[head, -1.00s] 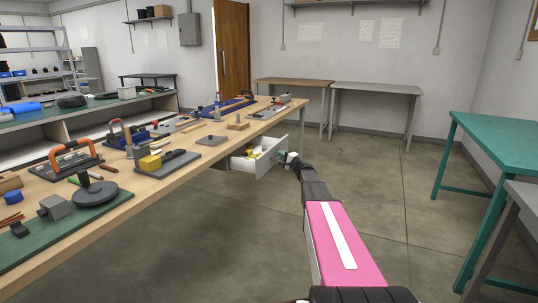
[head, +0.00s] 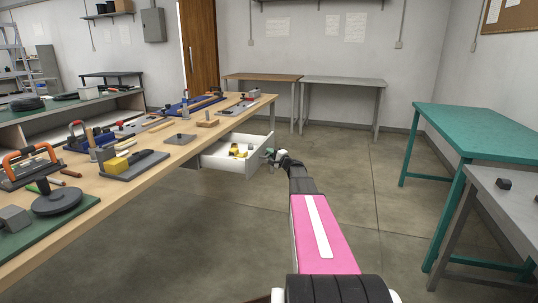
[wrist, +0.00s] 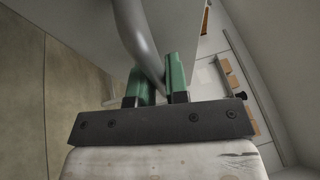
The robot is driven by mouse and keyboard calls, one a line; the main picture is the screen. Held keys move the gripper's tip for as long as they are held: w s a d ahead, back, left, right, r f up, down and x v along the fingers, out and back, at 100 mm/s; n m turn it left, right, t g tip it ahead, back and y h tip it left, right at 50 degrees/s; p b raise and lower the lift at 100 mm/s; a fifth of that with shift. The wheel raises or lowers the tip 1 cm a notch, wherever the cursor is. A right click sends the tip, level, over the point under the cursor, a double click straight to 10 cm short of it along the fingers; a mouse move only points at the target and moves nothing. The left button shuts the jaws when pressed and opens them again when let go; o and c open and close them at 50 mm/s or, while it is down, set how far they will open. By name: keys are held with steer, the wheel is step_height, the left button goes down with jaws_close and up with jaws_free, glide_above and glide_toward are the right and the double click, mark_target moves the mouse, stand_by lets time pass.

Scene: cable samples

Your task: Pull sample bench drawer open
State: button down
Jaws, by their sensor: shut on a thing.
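The sample bench drawer (head: 250,177) is a white box under the right end of the wooden bench (head: 128,188). It stands pulled out, and its open top shows yellow and other small things inside. My gripper (head: 271,154) is at the drawer's front, at the far end of my pink and black arm. In the wrist view, the green fingers of my gripper (wrist: 158,82) are shut on a curved grey bar handle (wrist: 132,28). The drawer's pale front fills the area beside the handle. The exact contact is partly hidden in the head view.
Clamps and tool fixtures lie on the bench top. A teal table (head: 478,128) and a grey table (head: 507,185) stand at the right. Two more tables (head: 262,77) stand against the back wall. The concrete floor (head: 345,165) between them is clear.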

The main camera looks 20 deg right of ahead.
steer(key=c, duration=1.1)
jaws_free()
steer(key=shift+c, duration=0.2)
steer(key=v, duration=1)
steer(key=shift+s+d, duration=0.2)
steer(key=shift+s, duration=0.15)
steer(key=shift+f, duration=0.1)
steer(key=shift+a, duration=0.1)
steer(key=s+a+f+n+g+h, duration=0.1)
steer(key=s+a+f+n+g, duration=0.45)
steer(key=a, duration=0.55)
steer(key=s+a+f+n+g, duration=0.2)
steer(key=s+a+f+g, duration=0.5)
steer(key=a, duration=0.5)
steer(key=s+a+f+n+g+h, duration=0.1)
steer(key=s+h, duration=0.3)
steer(key=s, duration=0.6)
steer(key=s+a+f+n+g+h, duration=0.2)
steer(key=s+f+n+g+h, duration=0.1)
steer(key=s, duration=0.7)
steer(key=shift+s+a+n+g+h, duration=0.35)
steer(key=shift+n+h, duration=0.2)
steer(key=shift+h, duration=0.65)
